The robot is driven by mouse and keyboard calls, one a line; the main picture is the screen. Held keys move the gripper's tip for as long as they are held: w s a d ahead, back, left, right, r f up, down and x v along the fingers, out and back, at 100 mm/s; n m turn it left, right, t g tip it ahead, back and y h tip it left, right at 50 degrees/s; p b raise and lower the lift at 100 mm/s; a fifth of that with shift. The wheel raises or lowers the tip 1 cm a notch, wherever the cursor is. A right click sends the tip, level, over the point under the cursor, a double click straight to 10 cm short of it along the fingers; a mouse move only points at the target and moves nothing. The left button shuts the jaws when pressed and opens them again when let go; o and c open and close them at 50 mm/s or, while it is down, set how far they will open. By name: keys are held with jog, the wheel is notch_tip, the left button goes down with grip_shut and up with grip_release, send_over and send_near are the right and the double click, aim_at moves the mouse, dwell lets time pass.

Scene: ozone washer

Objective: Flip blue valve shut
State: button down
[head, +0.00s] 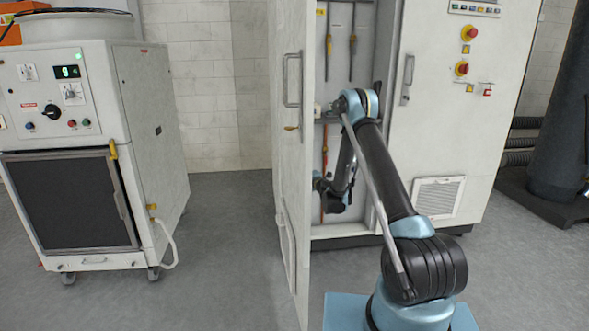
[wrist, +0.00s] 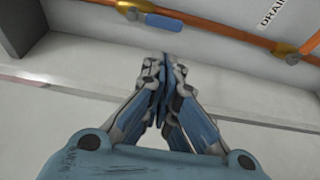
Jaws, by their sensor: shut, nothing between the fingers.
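The blue valve handle (wrist: 163,22) is at the top of the wrist view, beside a brass valve body (wrist: 132,9) on an orange pipe (wrist: 225,30). The handle looks roughly in line with the pipe. My gripper (wrist: 162,66) is shut and empty. In the picture its fingertips sit just below the blue handle, with a small gap showing between them; I cannot tell the depth. In the head view my arm reaches into the open cabinet, and I cannot make out the blue handle or the fingers there.
A second brass valve with a grey handle (wrist: 293,58) is to the right, near a "DRAIN" label (wrist: 270,14). The open cabinet door (head: 290,160) stands close to the left of my arm. A white wheeled machine (head: 150,130) is farther left, with clear floor between.

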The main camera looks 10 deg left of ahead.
dwell(0.3)
jog(key=x, duration=1)
